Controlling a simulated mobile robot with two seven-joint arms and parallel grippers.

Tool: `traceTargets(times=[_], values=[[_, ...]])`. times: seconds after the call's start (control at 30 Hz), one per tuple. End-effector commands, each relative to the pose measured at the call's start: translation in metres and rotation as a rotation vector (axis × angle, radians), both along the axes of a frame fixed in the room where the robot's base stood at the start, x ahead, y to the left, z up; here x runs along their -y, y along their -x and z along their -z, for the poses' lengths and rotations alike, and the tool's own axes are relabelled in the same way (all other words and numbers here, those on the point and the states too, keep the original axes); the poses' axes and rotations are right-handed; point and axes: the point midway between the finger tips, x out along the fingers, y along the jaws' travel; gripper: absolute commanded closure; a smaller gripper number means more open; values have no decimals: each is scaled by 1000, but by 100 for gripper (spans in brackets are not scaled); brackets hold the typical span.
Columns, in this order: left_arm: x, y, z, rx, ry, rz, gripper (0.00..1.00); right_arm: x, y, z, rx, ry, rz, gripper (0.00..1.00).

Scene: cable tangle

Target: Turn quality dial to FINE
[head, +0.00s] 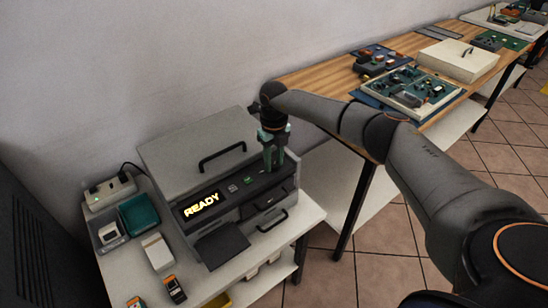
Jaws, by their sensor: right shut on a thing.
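A grey machine (190,159) with a dark front panel stands on a small white table at the lower left. Its display (201,205) reads READY in yellow. My right gripper (274,167) points down at the right end of the panel. It is shut on the quality dial, which the fingers hide, so I cannot read its setting. My left gripper is out of view.
A black tray (222,245) sticks out in front of the machine. A power strip (109,192), a teal bin (139,214) and a white box (157,252) lie to its left. A wooden bench (318,79) with parts trays stands at the right.

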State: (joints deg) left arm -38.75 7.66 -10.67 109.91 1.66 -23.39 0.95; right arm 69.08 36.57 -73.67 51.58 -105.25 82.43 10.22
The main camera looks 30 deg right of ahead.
Motion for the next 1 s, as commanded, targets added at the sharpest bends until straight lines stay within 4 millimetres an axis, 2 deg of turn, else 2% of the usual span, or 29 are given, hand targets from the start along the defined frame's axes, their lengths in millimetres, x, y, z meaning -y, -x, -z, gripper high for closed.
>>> traceTargets(times=[0.67, 0.7, 0.93, 1.0], values=[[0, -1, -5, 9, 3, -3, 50, 0, -1, -1, 4, 0, 64, 100], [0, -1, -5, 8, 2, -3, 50, 0, -1, -1, 4, 0, 64, 60], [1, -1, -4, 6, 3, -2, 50, 0, -1, -1, 2, 0, 62, 34], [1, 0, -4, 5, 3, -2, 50, 0, -1, 0, 2, 0, 62, 33]])
